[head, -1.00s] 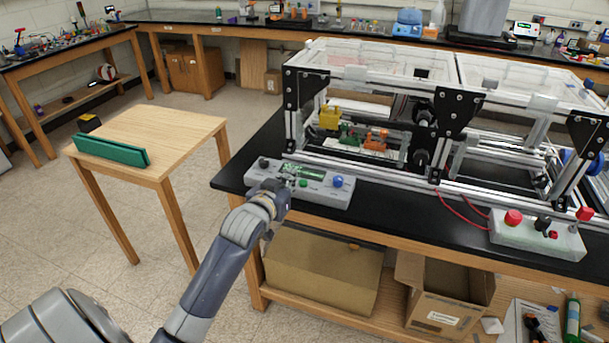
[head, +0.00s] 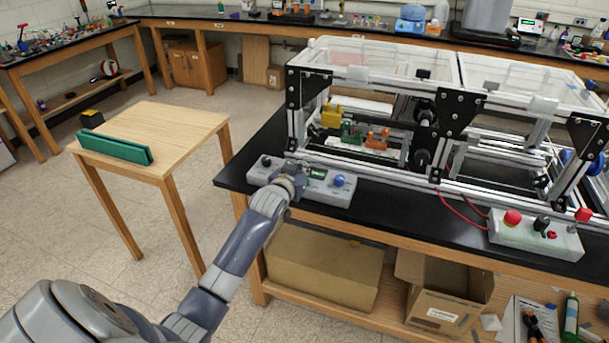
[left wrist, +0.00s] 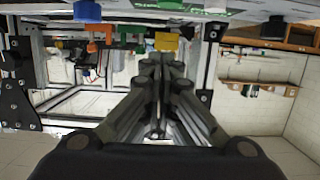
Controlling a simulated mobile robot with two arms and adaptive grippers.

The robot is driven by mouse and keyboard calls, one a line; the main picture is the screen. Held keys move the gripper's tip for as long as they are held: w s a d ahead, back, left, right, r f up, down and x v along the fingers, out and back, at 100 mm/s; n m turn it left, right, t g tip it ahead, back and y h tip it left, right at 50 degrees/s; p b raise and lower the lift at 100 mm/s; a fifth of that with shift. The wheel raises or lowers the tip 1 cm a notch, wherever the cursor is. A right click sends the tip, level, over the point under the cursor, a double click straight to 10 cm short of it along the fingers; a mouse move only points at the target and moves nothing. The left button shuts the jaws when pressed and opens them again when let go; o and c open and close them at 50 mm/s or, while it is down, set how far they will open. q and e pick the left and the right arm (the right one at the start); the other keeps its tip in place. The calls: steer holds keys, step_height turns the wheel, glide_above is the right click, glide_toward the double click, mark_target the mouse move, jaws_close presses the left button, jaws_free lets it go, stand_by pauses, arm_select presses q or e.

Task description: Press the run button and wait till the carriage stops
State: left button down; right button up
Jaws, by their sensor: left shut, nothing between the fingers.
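A grey control box (head: 327,196) lies at the left front of the black bench, with a green display and a blue knob (head: 338,181). My left gripper (head: 297,166) is over this box, shut and empty. It covers the part of the panel where a green button showed before, so contact with the button cannot be told. In the left wrist view the closed fingers (left wrist: 160,62) point toward the upside-down scene, with the panel along the top edge. Inside the extrusion frame (head: 395,174) are yellow (head: 331,116), green and orange blocks; which part is the carriage is unclear. My right gripper is out of view.
A second control box (head: 520,236) with red and black buttons stands at the right front, with red wires. Clear covers top the frame. A wooden table (head: 165,125) with a green bar (head: 115,147) stands left. Cardboard boxes (head: 322,273) sit under the bench.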

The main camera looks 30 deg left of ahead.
arm_select(q)
steer(key=f, duration=0.3)
steer(key=shift+w+a+p, duration=0.1)
steer(key=shift+w+p, duration=0.3)
steer(key=shift+f, duration=0.55)
steer(key=shift+f, duration=0.15)
